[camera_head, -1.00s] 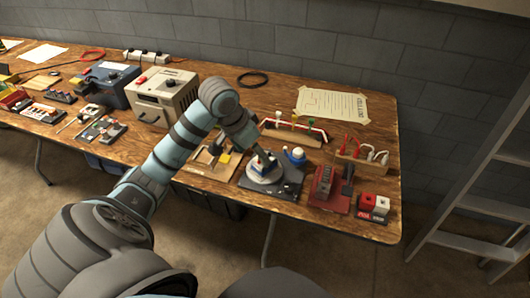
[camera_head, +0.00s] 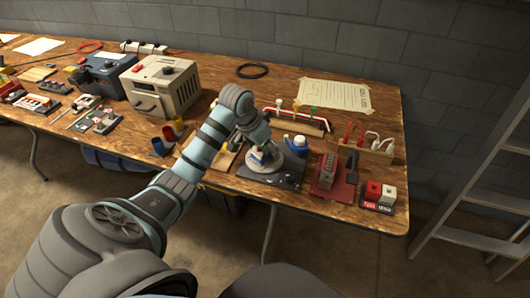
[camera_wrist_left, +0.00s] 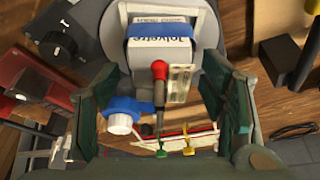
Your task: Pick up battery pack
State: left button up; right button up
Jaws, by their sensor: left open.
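A blue and white block with lettering, likely the battery pack (camera_wrist_left: 158,50), stands on a round grey-white disc (camera_wrist_left: 195,22) in the left wrist view. The block also shows in the head view (camera_head: 257,157), partly covered by my gripper, with the disc (camera_head: 272,166) around it. A red-tipped rod (camera_wrist_left: 159,72) and a pale printed strip (camera_wrist_left: 180,85) overlap the block's near side. My left gripper (camera_wrist_left: 160,85) is open, with one green finger on each side of the block. In the head view the left gripper (camera_head: 256,141) is just above it. Contact cannot be told.
A blue-and-white bottle-like item (camera_head: 296,142) sits close beside the disc. A red device (camera_head: 328,172) and red and white blocks (camera_head: 378,192) stand to the right. A rack with a red-white tube (camera_head: 300,118) is behind. The table's front edge is near.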

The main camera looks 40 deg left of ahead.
pick_arm(q)
jog(key=shift+r, duration=0.1)
grip_shut()
